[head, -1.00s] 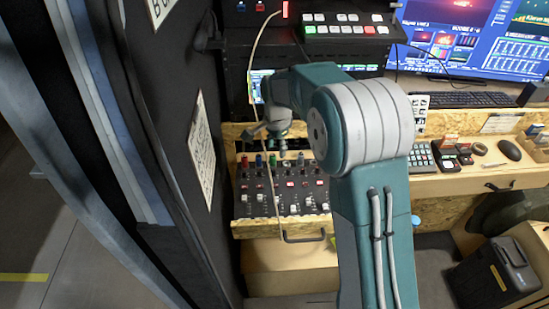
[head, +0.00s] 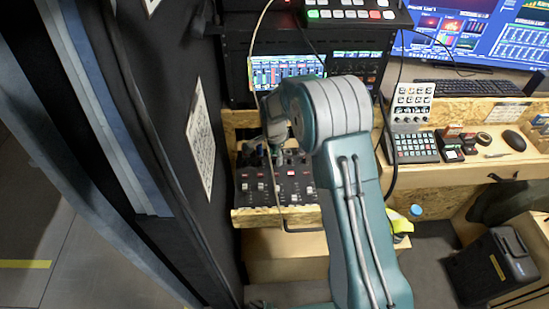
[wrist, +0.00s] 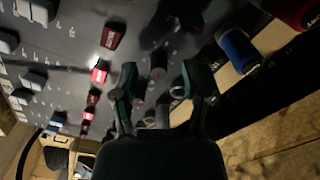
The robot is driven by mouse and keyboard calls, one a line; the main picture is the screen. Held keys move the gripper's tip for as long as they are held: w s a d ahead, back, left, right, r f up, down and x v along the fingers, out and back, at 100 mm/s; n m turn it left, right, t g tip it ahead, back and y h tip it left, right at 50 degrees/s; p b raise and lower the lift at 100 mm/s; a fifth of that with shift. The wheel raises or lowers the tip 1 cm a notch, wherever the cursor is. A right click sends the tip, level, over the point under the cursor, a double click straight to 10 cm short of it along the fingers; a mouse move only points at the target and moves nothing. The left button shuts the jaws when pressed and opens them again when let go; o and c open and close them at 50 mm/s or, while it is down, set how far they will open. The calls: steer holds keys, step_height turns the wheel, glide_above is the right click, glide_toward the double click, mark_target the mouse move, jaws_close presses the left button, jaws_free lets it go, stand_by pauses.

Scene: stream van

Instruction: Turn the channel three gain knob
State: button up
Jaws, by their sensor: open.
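The mixer panel (head: 262,196) sits in a wooden drawer at the lower left of the head view, with rows of knobs and buttons. My gripper (wrist: 160,82) is open in the wrist view, pointing at the panel. Small dark knobs (wrist: 158,66) stand between and just beyond its fingers. It holds nothing that I can see. In the head view my arm hides the panel's upper right and the fingertips. I cannot tell which knob is channel three's gain.
The black wall (head: 180,90) stands close on the left. A thin cable hangs over the panel. A rack screen (head: 285,70) is behind my arm.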

steer(key=shift+f, duration=0.5)
jaws_close()
steer(key=shift+n, duration=0.3)
